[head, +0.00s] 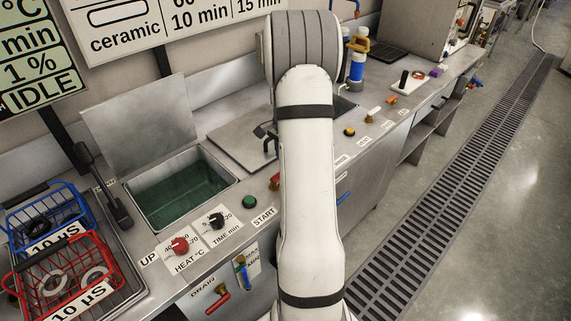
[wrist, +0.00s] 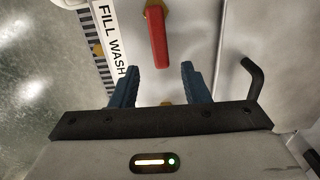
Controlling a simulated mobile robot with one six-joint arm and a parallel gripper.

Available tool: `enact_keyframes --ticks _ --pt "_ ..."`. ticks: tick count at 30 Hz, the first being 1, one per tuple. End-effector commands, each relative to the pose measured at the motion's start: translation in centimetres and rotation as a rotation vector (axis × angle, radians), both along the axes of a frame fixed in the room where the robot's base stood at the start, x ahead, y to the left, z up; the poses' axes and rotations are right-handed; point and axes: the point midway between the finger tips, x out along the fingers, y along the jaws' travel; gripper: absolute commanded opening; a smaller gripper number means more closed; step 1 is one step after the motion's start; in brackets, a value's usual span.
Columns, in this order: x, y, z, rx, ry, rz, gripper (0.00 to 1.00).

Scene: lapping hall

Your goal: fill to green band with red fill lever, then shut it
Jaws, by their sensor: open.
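In the wrist view, a red lever (wrist: 157,38) on a brass-coloured valve is just beyond my open blue fingers. A label reading "FILL WASH" (wrist: 110,38) is to its left. My gripper (wrist: 159,72) is open and empty; its fingertips are short of the lever, with a visible gap. In the head view my arm hides the gripper. A small gauge (head: 242,272) marked MAX and MIN is on the cabinet front, its band too small to read. Liquid level in the wash tank is hidden.
An open tank (head: 182,188) holds dark green liquid. A red drain lever (head: 218,303) is on the cabinet front. Red and blue baskets stand at left. A lidded tank (head: 235,135) is behind my arm. A black hooked handle (wrist: 254,76) is right of my fingers.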

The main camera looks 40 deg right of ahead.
Motion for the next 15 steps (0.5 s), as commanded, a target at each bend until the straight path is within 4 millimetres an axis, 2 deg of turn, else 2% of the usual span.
enact_keyframes --ticks 3,6,15 --pt "0.1 -0.1 1.7 -0.002 -0.003 -0.001 0.42" --pt "0.1 -0.1 2.5 -0.001 -0.002 -0.001 0.42" --pt "0.0 0.0 2.8 0.000 0.000 -0.001 0.42"
